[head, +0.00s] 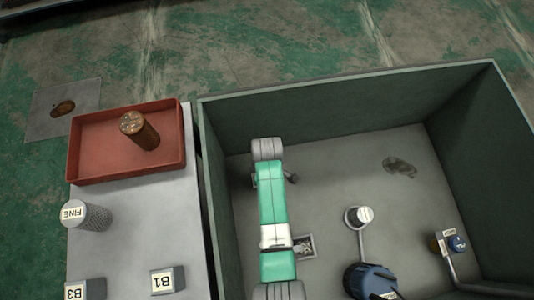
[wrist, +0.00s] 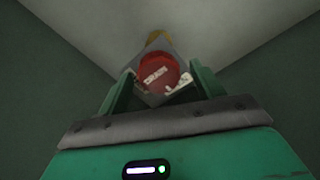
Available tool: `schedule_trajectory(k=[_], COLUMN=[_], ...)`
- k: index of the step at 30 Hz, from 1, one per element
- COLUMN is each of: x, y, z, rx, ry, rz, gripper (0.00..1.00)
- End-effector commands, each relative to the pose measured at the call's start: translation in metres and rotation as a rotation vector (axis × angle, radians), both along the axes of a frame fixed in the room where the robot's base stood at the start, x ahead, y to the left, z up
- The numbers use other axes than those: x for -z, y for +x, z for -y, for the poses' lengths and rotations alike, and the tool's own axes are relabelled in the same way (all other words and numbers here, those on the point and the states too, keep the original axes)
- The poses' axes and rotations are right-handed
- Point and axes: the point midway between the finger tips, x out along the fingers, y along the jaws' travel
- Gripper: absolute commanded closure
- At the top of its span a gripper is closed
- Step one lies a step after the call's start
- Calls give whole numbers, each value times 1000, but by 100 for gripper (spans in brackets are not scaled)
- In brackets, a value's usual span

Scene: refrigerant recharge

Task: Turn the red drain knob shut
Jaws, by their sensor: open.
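My gripper (wrist: 160,68) is open, with one green finger on each side of the knob. I cannot tell whether the fingers touch it. In the head view my green arm reaches over the dark green bin (head: 330,100); neither the red knob nor my fingertips can be made out there.
Inside the bin are a blue knob (head: 457,243), a white-capped post (head: 359,216) and a dark blue cylinder (head: 371,282). Left of the bin, a bench holds a red tray (head: 90,165) with a brown cylinder (head: 140,131), a "FINE" cylinder (head: 87,214) and blocks marked B1 (head: 167,280) and B3 (head: 86,290).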

Motion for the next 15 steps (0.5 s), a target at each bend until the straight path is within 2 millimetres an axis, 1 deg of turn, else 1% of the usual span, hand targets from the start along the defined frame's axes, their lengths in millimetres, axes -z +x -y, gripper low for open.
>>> schedule_trajectory(k=[6, 7, 8, 9, 13, 15], x=[0, 0, 0, 0, 0, 0], y=[0, 0, 0, 0, 0, 0], z=[0, 0, 0, 0, 0, 0], rx=[0, 0, 0, 0, 0, 0], ry=[0, 0, 0, 0, 0, 0], rz=[1, 1, 1, 1, 1, 1], gripper=[33, 37, 43, 51, 76, 78])
